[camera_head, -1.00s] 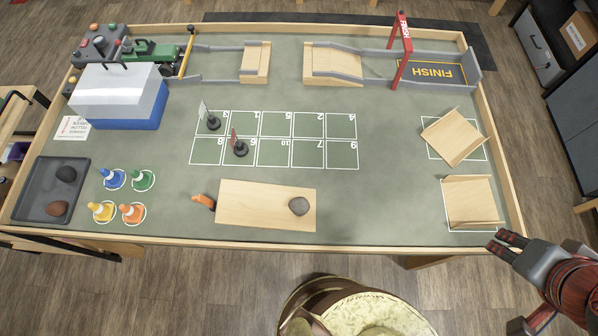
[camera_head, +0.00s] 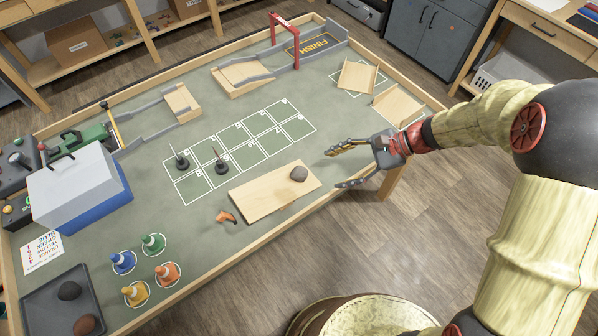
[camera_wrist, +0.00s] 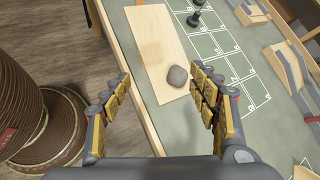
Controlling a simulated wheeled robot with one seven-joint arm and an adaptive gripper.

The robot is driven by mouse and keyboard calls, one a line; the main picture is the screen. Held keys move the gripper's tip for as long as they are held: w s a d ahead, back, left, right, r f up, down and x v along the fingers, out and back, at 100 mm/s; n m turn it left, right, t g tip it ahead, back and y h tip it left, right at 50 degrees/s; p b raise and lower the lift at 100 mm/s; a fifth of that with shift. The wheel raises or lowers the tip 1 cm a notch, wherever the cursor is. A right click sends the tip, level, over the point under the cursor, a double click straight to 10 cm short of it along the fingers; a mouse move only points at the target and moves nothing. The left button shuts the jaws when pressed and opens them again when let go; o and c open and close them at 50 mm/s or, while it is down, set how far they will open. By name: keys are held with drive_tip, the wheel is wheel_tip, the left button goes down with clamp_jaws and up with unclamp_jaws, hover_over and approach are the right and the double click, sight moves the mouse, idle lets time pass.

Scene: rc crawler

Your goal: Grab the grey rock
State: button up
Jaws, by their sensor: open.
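The grey rock (camera_head: 298,174) lies on the right end of a flat wooden board (camera_head: 262,196) near the table's front edge. In the wrist view the rock (camera_wrist: 178,76) shows beyond my fingers, slightly right of the middle between them, on the near end of the board (camera_wrist: 155,47). My gripper (camera_head: 341,167) is open and empty, to the right of the rock and apart from it. In the wrist view its two fingers (camera_wrist: 162,82) are spread wide.
An orange object (camera_head: 226,216) lies left of the board. Two small dark-based flags (camera_head: 221,166) stand on the numbered grid. Several coloured cones (camera_head: 153,243) stand front left, beside a dark tray (camera_head: 52,305) with two rocks. Wooden ramps (camera_head: 357,76) stand at the right.

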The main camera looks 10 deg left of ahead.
sight(306, 172)
drive_tip(key=w+a+f+m+y, duration=0.1)
drive_tip(key=f+m, duration=0.1)
drive_tip(key=f, duration=0.1)
drive_tip(key=w+a+f+m+y, duration=0.1)
drive_tip(key=w+f, duration=0.1)
drive_tip(key=f, duration=0.1)
drive_tip(key=w+a+f+m+y, duration=0.1)
drive_tip(key=f+m, duration=0.1)
drive_tip(key=f, duration=0.2)
drive_tip(key=shift+w+a+m+t+p, duration=0.15)
drive_tip(key=shift+a+m+t+p, duration=0.15)
drive_tip(key=shift+t+p, duration=0.1)
drive_tip(key=shift+a+f, duration=0.2)
drive_tip(key=shift+f, duration=0.15)
drive_tip(key=b+x, duration=0.1)
drive_tip(key=x, duration=0.1)
drive_tip(key=b+x, duration=0.1)
drive_tip(key=x, duration=0.2)
drive_tip(key=b+x, duration=0.1)
drive_tip(key=x, duration=0.1)
drive_tip(key=shift+w+a, duration=0.2)
drive_tip(key=shift+a, duration=0.1)
drive_tip(key=c, duration=0.4)
drive_tip(key=c, duration=1.1)
drive_tip(key=shift+o, duration=0.2)
drive_tip(key=shift+r, duration=0.1)
